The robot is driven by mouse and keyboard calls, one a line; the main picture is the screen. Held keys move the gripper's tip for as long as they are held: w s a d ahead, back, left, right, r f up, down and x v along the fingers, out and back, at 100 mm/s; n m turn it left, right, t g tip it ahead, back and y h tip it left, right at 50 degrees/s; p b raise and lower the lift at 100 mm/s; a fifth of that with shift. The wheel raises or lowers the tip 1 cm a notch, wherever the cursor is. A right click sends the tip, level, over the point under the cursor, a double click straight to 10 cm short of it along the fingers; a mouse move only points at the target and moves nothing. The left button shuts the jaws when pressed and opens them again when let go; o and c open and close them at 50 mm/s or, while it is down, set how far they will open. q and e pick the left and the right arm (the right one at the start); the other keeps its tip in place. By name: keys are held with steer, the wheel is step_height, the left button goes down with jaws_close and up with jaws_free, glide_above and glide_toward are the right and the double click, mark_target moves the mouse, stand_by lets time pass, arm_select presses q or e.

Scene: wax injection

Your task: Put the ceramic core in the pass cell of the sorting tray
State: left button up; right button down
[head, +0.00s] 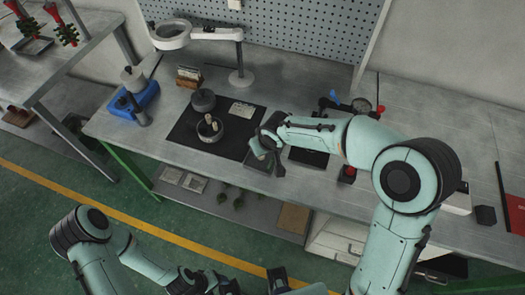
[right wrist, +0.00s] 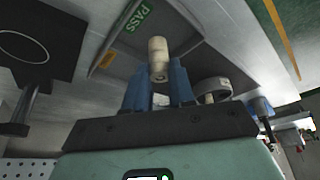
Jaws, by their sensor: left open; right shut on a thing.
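The ceramic core (right wrist: 158,55), a pale cylinder, stands between the blue fingertips of my right gripper (right wrist: 158,85), which is shut on it. In the right wrist view the sorting tray (right wrist: 112,42) lies beyond the core, with a green PASS label (right wrist: 137,18) on it. The core appears to be over or near the tray; I cannot tell whether it touches. In the head view my right gripper (head: 264,148) is above the tray (head: 257,172) and hides much of it, and the core is hidden. My left gripper (head: 277,281) is open and empty at the bottom edge, away from the bench.
A round dish (head: 210,138) with pale pieces stands on the black mat (head: 188,133), beside a dark round object (head: 203,100) and a white card (head: 242,109). A magnifier lamp (head: 240,78) stands behind. A blue-based device (head: 143,97) is at left.

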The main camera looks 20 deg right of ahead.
steer(key=shift+f, duration=0.85)
steer(key=shift+f, duration=0.1)
steer(key=shift+f, duration=0.15)
steer(key=c, duration=1)
jaws_free()
steer(key=shift+o, duration=0.2)
steer(key=shift+r, duration=0.2)
steer(key=shift+r, duration=0.35)
steer(key=v, duration=1.1)
steer(key=shift+s+p, duration=0.3)
steer(key=shift+p, duration=0.05)
